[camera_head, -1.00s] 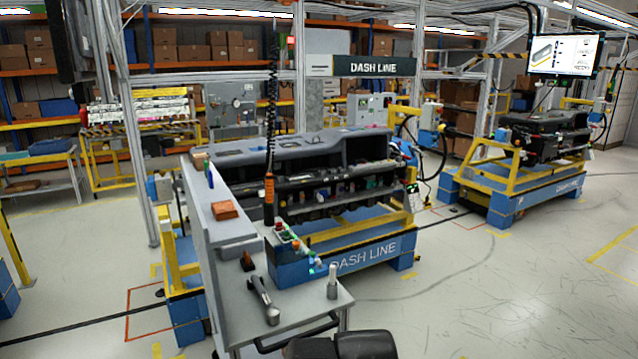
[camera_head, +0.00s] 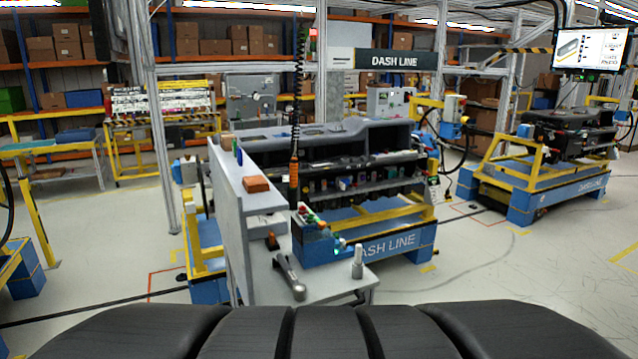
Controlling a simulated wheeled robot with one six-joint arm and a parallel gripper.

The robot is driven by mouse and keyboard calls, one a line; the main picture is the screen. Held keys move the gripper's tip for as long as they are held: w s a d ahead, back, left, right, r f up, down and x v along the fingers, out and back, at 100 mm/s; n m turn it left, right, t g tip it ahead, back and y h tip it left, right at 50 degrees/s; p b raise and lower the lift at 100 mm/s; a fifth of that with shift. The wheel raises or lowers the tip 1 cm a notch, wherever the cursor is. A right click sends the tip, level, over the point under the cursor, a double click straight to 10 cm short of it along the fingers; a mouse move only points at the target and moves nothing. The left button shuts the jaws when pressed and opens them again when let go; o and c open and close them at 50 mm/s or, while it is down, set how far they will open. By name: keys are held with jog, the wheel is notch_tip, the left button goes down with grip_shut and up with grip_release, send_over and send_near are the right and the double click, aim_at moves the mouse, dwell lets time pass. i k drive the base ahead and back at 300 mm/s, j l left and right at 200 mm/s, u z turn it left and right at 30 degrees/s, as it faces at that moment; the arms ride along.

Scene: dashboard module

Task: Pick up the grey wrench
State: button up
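The grey wrench (camera_head: 289,276) lies on the grey top of a small workbench (camera_head: 325,285), just left of centre in the head view. Its thick end points toward me, near the bench's front part. Nothing is seen touching it. My gripper cannot be seen in this view. Black rounded segments (camera_head: 325,332), likely part of my own body, fill the bottom edge and hide the front of the bench.
A metal cylinder (camera_head: 357,262) stands upright right of the wrench. A small brown block (camera_head: 272,241) sits behind it. A grey panel with a ledge holding an orange-brown block (camera_head: 256,184) rises at left. The dashboard cart (camera_head: 390,246) stands behind. Floor at right is open.

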aim_at(299, 289)
jog(key=k+l, duration=0.15)
jog(key=i+l+z, duration=0.1)
jog(key=i, duration=0.5)
jog(key=i+l+z, duration=0.15)
jog(key=i, duration=0.5)
